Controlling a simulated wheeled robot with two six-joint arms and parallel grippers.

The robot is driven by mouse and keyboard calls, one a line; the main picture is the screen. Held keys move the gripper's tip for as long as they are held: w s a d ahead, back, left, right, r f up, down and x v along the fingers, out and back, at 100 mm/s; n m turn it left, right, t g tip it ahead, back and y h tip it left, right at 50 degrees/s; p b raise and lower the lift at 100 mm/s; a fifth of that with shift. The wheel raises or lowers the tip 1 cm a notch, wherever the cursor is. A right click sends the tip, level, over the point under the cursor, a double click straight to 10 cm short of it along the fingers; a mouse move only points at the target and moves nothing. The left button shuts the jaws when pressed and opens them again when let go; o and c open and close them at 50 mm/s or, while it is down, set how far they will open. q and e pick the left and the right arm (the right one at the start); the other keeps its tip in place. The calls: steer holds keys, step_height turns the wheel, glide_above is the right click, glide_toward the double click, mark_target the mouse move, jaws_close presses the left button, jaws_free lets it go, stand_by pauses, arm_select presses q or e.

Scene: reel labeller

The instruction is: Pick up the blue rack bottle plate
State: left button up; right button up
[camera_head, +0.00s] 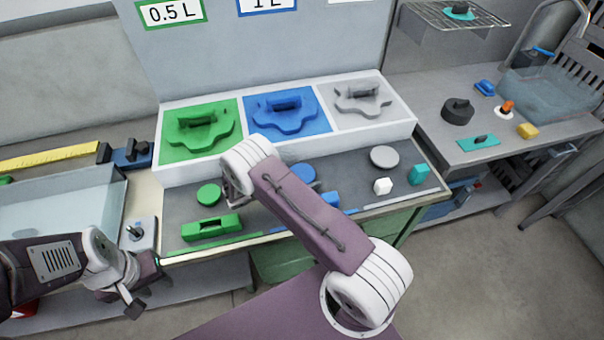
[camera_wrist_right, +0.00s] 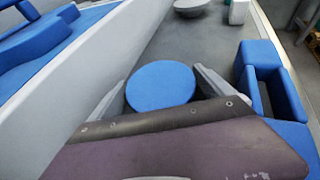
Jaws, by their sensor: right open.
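In the head view, a blue plate with a wavy outline and a raised handle (camera_head: 289,118) lies in the middle section of a white tray (camera_head: 290,150). A round blue disc (camera_head: 303,173) lies on the grey bench top in front of the tray, partly hidden by my right arm. In the right wrist view the blue disc (camera_wrist_right: 160,86) shows between the fingers of my right gripper (camera_wrist_right: 163,88), which is open and empty. I cannot tell its height over the disc. My left gripper (camera_head: 142,287) is open and empty at the lower left.
The tray also holds a green plate (camera_head: 200,130) and a grey plate (camera_head: 364,99). A green disc (camera_head: 209,194), green holder (camera_head: 211,228), blue holder (camera_head: 331,200), grey disc (camera_head: 384,157), white cube (camera_head: 383,186) and teal block (camera_head: 419,174) share the bench. The tray wall rises beside my right gripper.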

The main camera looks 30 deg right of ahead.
mark_target(303, 174)
steer(key=shift+a, duration=0.15)
steer(key=c, duration=1.2)
steer(key=shift+r, duration=0.1)
steer(key=r, duration=0.4)
steer(key=shift+s+r, duration=0.25)
steer(key=s+r, duration=0.2)
steer(key=s, duration=0.1)
steer(key=s+d+r, duration=0.1)
steer(key=s+r, duration=0.1)
steer(key=s, duration=0.2)
steer(key=s+d+r+b, duration=0.1)
steer(key=s+r, duration=0.1)
steer(key=s, duration=0.2)
steer(key=shift+d+r, duration=0.2)
steer(key=shift+d, duration=0.05)
